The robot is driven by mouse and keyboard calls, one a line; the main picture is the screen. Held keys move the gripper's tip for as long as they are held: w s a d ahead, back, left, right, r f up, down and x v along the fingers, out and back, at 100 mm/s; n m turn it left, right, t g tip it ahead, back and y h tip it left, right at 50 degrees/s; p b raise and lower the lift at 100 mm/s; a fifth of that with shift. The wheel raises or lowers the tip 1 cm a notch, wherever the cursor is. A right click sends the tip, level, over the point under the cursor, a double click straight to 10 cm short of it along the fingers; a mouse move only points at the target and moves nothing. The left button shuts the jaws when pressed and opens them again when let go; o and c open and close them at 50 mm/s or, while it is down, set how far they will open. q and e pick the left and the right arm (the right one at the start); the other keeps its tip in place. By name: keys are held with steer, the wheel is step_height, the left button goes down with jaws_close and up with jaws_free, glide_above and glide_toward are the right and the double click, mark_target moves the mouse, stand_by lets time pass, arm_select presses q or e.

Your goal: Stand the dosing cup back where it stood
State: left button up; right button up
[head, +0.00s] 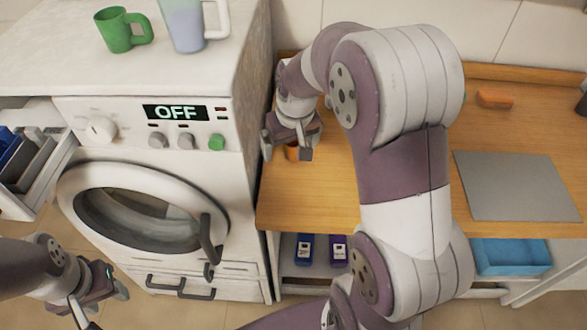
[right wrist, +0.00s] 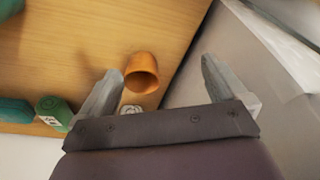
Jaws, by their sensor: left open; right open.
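The dosing cup is most likely the small orange cup (right wrist: 140,83) on the wooden counter in the right wrist view. Its dark opening faces toward my right gripper; I cannot tell for sure whether it stands or is tilted. My right gripper (right wrist: 160,68) is open, with the cup between its fingers in the picture and nothing gripped. In the head view my right gripper (head: 287,152) is over the counter's left end, close to the washing machine, and mostly hides the orange cup (head: 291,153). My left gripper (head: 101,304) is open and empty at the lower left, in front of the washing machine.
The washing machine (head: 130,135) carries a green mug (head: 117,30) and a jug (head: 183,25). Its drawer (head: 45,165) is open. On the counter (head: 310,200) are a grey mat (head: 515,185) and an orange block (head: 495,98). A blue bin (head: 510,255) is below.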

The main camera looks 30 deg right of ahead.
steer(key=s+a+f, duration=0.2)
steer(key=s+a, duration=0.1)
steer(key=s, duration=0.3)
steer(key=s+a+f+n+g, duration=0.1)
steer(key=s+a+f, duration=0.1)
steer(key=s+a, duration=0.2)
steer(key=s, duration=0.3)
stand_by(0.5)
